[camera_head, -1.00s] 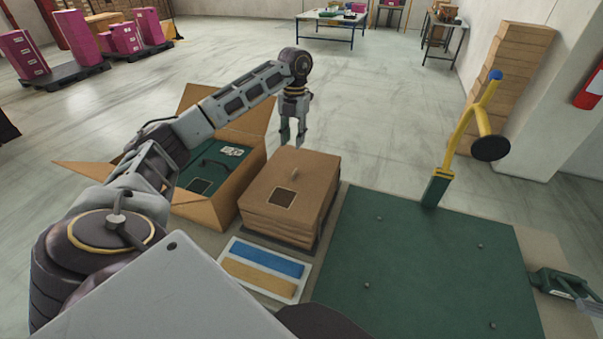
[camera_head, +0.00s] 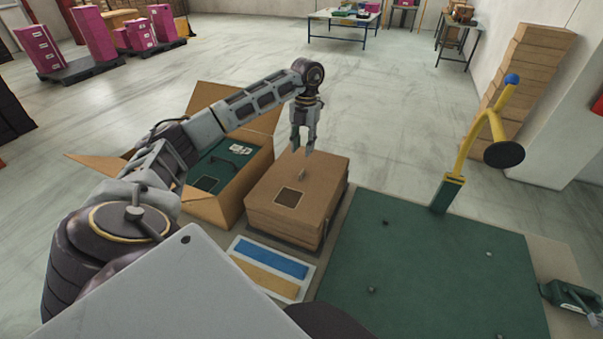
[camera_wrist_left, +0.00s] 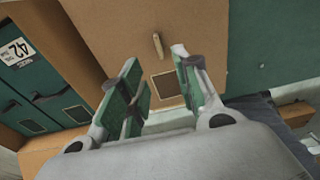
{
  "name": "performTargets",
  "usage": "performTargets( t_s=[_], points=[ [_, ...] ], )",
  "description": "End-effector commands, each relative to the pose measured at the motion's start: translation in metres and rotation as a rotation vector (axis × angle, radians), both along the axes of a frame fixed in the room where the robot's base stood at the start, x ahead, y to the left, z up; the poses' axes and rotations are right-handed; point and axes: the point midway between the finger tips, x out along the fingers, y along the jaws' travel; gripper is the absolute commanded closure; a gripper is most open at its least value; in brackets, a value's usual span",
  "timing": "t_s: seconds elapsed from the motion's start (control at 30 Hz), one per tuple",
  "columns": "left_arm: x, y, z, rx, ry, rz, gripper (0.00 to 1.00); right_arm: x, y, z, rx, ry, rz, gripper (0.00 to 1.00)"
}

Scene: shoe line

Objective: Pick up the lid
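The brown cardboard lid (camera_head: 309,190) tops a stack of similar brown pieces beside the open box. It has a small upright tab (camera_head: 302,175) and a dark square patch (camera_head: 289,197). My left gripper (camera_head: 302,150) points down above the far part of the lid, apart from the tab. In the left wrist view the gripper (camera_wrist_left: 160,75) is open and empty, with the lid (camera_wrist_left: 200,25) and its tab (camera_wrist_left: 158,45) beyond the fingertips. My right gripper is not in view.
An open cardboard box (camera_head: 257,185) with green boxes inside stands left of the stack. A green work mat (camera_head: 420,270) with a yellow post (camera_head: 470,140) lies to the right. A tray with blue and yellow pads (camera_head: 268,268) sits in front.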

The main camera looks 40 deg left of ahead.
Motion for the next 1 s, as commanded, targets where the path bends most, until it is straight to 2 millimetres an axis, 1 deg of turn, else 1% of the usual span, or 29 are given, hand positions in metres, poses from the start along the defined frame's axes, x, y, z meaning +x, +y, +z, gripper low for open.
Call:
performTargets(
  t_s=[0.1,0.4,0.57,0.87,1.0],
  points=[
    [-0.002,0.0,-0.015,0.0,0.003,0.0,0.68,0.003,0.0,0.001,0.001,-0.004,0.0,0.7],
    [-0.005,-0.001,-0.048,0.001,0.001,0.001,0.68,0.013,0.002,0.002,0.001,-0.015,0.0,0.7],
    [-0.006,-0.002,-0.054,0.001,0.0,0.0,0.68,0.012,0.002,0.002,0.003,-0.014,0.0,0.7],
    [-0.006,-0.002,-0.055,0.0,0.0,0.0,0.68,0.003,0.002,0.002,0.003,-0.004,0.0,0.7],
    [-0.006,-0.002,-0.059,0.0,0.001,0.0,0.68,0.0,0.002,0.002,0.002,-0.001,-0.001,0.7]
  ],
)
